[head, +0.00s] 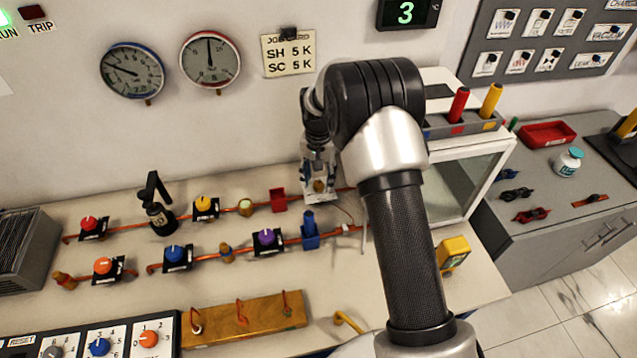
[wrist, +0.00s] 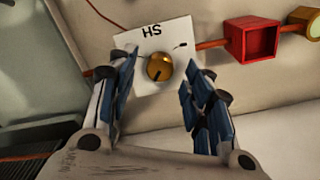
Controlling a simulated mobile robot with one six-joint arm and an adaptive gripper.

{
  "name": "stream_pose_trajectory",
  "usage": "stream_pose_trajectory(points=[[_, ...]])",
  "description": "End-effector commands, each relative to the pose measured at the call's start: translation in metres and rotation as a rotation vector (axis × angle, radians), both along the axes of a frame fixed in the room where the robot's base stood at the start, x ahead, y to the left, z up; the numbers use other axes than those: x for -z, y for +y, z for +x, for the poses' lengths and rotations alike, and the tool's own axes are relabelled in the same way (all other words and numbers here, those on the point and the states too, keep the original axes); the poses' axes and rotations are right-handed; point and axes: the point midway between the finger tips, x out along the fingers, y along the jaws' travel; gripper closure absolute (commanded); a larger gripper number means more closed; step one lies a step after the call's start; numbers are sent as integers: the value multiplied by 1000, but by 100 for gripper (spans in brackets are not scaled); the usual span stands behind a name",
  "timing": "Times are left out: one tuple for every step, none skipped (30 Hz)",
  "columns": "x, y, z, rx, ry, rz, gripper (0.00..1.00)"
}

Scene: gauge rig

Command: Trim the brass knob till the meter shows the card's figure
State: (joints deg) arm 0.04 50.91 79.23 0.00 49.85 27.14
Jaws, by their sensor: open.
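The brass knob (wrist: 159,67) sits on a white plate (wrist: 178,32) whose letters appear as "HS" upside down, so they read SH. A dark line marks the knob's face, pointing down-left. My gripper (wrist: 162,78) is open, its fingers apart on either side of the knob, with gaps visible. In the head view my gripper (head: 318,188) is low over the bench and partly covers the knob. The card (head: 289,53) reads "SH 5 K" and "SC 5 K". The red-rimmed meter (head: 209,60) has its needle straight up. The blue-rimmed meter (head: 132,71) has its needle left, slightly up.
A red open box (wrist: 252,41) stands beside the plate, along the copper pipe. A blue valve (head: 310,237) and a purple knob (head: 266,238) stand in front on the bench. A glass-fronted cabinet (head: 480,175) is to the right. A display (head: 406,13) shows 3.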

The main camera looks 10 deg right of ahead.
Motion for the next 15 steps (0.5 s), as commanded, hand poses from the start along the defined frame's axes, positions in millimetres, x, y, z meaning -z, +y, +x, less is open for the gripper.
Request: stream_pose_trajectory(points=[[6, 0, 0, 0, 1, 0, 54], [8, 0, 0, 0, 1, 0, 54], [10, 0, 0, 0, 1, 0, 54], [12, 0, 0, 0, 1, 0, 54], [13, 0, 0, 0, 0, 0, 54], [13, 0, 0, 0, 0, 0, 54], [14, 0, 0, 0, 0, 0, 54], [14, 0, 0, 0, 0, 0, 54], [14, 0, 0, 0, 0, 0, 54], [14, 0, 0, 0, 0, 0, 54], [14, 0, 0, 0, 0, 0, 54], [14, 0, 0, 0, 0, 0, 54], [14, 0, 0, 0, 0, 0, 54], [13, 0, 0, 0, 0, 0, 55], [13, 0, 0, 0, 0, 0, 57]])
